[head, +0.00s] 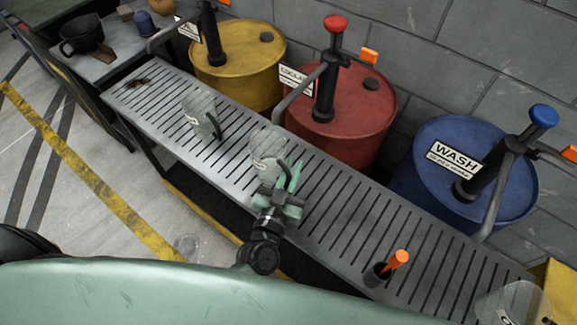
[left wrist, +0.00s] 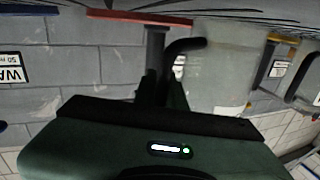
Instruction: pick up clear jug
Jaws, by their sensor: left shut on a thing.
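A clear jug (head: 263,150) with a white label and a dark handle is upright at the middle of the slatted metal rack (head: 345,215). My left gripper (head: 287,178) is at its near right side, shut on its handle. I cannot tell whether the jug's base touches the rack. In the left wrist view the clear jug (left wrist: 218,75) is just beyond the fingers (left wrist: 163,88), with its black handle (left wrist: 185,46) at them. A second clear jug (head: 198,112) stands further left, and a third (head: 510,304) is at the bottom right. My right gripper is not in view.
Yellow (head: 238,70), red (head: 345,110) and blue (head: 470,165) drums with pumps stand behind the rack, their spouts reaching over it. A dark holder with an orange-handled tool (head: 388,268) stands on the rack. A black jug (head: 82,35) is at the far left.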

